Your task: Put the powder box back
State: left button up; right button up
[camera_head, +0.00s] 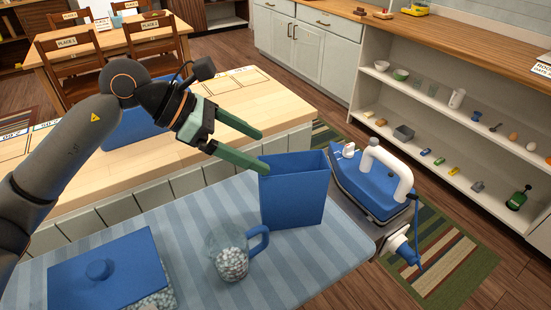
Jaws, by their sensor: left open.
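A tall blue box (293,195), likely the powder box, stands upright on the striped ironing surface (190,225). Its top looks open; no label shows. My left gripper (261,149) comes in from the left with its two green fingers apart and empty. The lower fingertip is at the box's upper left corner in the picture; I cannot tell whether it touches. The upper finger is higher, beyond the box's rim. My right gripper is out of view.
A blue and white iron (372,180) stands right of the box. A clear mug (229,257) of pellets and a blue-lidded container (110,275) are in front. A wooden-topped counter (245,98) lies behind. Shelves (455,125) with small items are at right.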

pick_arm(q)
jog(key=v, duration=0.3)
jog(key=shift+a+r, duration=0.2)
jog(key=shift+a, duration=0.05)
jog(key=shift+d, duration=0.1)
